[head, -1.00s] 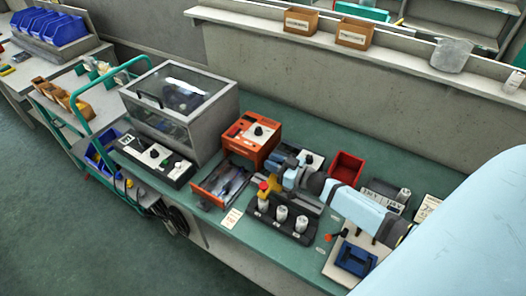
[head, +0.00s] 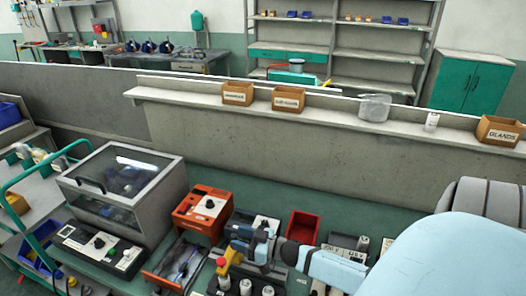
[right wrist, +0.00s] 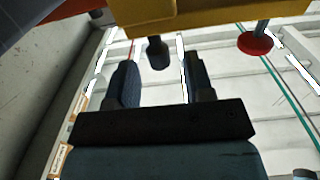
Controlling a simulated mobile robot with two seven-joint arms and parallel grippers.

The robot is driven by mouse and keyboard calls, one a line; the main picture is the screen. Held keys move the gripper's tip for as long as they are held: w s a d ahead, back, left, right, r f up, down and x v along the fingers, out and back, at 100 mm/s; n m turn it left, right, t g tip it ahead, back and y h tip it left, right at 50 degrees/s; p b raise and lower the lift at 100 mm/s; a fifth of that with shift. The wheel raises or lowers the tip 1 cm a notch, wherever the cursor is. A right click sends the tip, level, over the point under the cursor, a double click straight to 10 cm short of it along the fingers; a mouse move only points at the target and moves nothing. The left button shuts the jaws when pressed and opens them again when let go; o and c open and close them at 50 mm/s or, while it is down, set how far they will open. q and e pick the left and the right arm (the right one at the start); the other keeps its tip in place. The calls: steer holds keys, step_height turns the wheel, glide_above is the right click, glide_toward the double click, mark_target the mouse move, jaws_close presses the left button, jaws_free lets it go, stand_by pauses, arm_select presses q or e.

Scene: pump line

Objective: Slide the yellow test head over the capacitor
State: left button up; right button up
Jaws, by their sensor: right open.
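The yellow test head (head: 229,257) is at the bottom of the head view, with a red part beside it. It stands over the row of white capacitors (head: 246,288), which are cut by the lower edge. In the right wrist view, the yellow body (right wrist: 215,12) fills the top, with a red disc (right wrist: 256,44) below it. My right gripper (right wrist: 160,85) is open, its two dark fingers apart. A dark knob (right wrist: 158,54) under the yellow body shows between the fingers; I cannot tell whether they touch it. My left gripper is not in view.
An orange box with a dial (head: 203,210) and a clear-lidded case (head: 122,185) stand left of the arm. A red bin (head: 303,227) sits behind it. A ledge (head: 330,117) with labelled boxes runs along the back.

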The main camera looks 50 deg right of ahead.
steer(key=b+v, duration=0.1)
steer(key=v, duration=0.8)
steer(key=shift+s, duration=0.3)
steer(key=shift+d, duration=0.15)
